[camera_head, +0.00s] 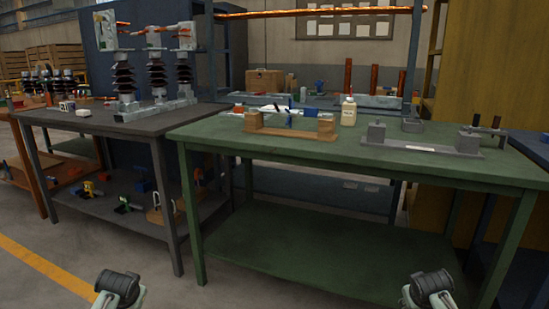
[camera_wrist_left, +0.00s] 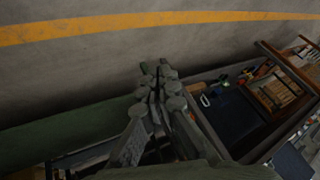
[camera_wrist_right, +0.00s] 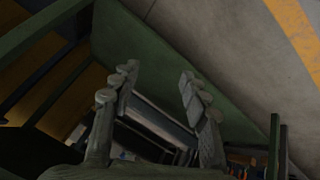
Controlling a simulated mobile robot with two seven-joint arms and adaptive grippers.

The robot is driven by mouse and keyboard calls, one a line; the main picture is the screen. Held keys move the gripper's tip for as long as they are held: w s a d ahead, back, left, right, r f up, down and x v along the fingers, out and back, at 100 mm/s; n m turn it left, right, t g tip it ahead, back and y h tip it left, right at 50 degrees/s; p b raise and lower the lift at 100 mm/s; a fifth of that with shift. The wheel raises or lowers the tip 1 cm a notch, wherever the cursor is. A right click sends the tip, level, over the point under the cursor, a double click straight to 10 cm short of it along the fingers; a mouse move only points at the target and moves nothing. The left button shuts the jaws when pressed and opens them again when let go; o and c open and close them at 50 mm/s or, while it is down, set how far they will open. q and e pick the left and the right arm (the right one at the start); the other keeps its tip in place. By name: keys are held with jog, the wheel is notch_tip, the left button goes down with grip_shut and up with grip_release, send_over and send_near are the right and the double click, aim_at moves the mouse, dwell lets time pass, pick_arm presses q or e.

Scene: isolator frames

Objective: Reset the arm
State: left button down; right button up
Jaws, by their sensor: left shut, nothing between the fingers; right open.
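My left gripper (camera_wrist_left: 156,75) shows in the left wrist view with its fingers closed together and nothing between them. My right gripper (camera_wrist_right: 158,78) shows in the right wrist view with its fingers spread apart and empty. In the head view, parts of my left arm (camera_head: 118,287) and right arm (camera_head: 432,287) show at the bottom edge, well apart, in front of the green table (camera_head: 390,175). The fingers cannot be made out in the head view. Neither arm visibly touches anything there.
The green table bears a wooden stand (camera_head: 290,128), a white bottle (camera_head: 348,111) and a grey fixture (camera_head: 420,152). A dark grey table (camera_head: 90,122) at left bears tall ribbed insulators (camera_head: 157,72). Open floor (camera_head: 60,235) with a yellow line lies at lower left.

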pick_arm(q)
jog(key=s+d+f+g, duration=0.1)
jog(key=s+d+f, duration=0.2)
jog(key=s, duration=0.7)
jog(key=s+d+f+g+h, duration=0.1)
jog(key=s+d+f, duration=0.3)
jog(key=s, duration=0.7)
jog(key=s+d+f+g+h, duration=0.1)
jog(key=s+d+f, duration=0.2)
jog(key=s, duration=0.8)
notch_tip(320, 180, down, 3)
jog(key=shift+s+d+r+m, duration=0.2)
jog(key=shift+d+m, duration=0.05)
jog(key=shift+m, duration=0.15)
pick_arm(e)
jog(key=s+a+f+g, duration=0.1)
jog(key=s+a+f, duration=0.2)
jog(key=s, duration=0.7)
jog(key=s+a+f+g+y, duration=0.1)
jog(key=s+a+f, duration=0.3)
jog(key=s, duration=0.7)
jog(key=s+a+f+g+y, duration=0.1)
jog(key=s+a+f, duration=0.2)
jog(key=s, duration=0.8)
notch_tip(320, 180, down, 3)
jog(key=shift+s+a+r+n, duration=0.15)
jog(key=shift+s+a+n, duration=0.1)
jog(key=shift+n, duration=0.15)
